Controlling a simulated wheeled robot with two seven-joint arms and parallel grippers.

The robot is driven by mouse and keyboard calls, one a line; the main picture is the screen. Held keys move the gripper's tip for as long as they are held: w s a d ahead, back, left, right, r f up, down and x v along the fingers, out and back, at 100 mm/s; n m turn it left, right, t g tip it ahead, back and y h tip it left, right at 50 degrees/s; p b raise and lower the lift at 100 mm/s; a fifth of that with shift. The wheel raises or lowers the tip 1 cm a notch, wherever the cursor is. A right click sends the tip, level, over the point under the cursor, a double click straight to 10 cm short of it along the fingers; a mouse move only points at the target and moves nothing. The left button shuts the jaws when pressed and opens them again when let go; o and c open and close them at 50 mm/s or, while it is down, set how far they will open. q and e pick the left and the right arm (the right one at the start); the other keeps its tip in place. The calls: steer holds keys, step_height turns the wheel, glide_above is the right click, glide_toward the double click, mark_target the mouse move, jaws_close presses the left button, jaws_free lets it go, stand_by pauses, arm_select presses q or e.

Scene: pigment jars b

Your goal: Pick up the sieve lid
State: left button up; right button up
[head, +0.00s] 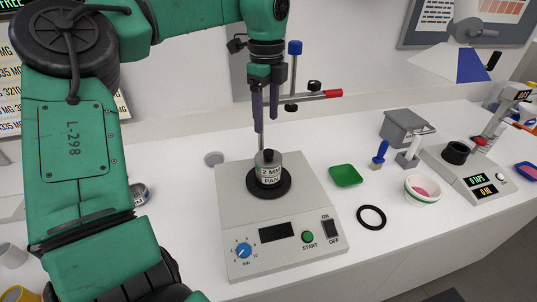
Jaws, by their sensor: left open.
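The sieve stack (268,175), labelled "2 MM" and "PAN", stands upright on the round black plate of a grey machine (231,213). A dark grey lid with a small knob (267,156) sits on top of the stack; I take it to be the sieve lid. My left gripper (265,124) points down just above the knob. Its two dark fingers are apart with nothing between them, and they do not appear to touch the lid. My right gripper is not in view.
A stand rod with a red-tipped clamp (320,95) rises close behind the gripper. To the right are a green tray (346,175), a black ring (371,217), a bowl (422,189) and a balance (474,180).

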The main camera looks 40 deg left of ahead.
mark_target(268, 151)
arm_select(q)
steer(key=f+p, duration=0.1)
steer(key=f, duration=0.2)
steer(key=f+p, duration=0.1)
steer(key=f, duration=0.2)
steer(key=f+p, duration=0.2)
steer(key=f, duration=0.1)
steer(key=shift+w+f, duration=0.1)
steer(key=shift+w, duration=0.3)
steer(key=shift+a+f, duration=0.1)
steer(key=shift+f, duration=0.35)
jaws_close()
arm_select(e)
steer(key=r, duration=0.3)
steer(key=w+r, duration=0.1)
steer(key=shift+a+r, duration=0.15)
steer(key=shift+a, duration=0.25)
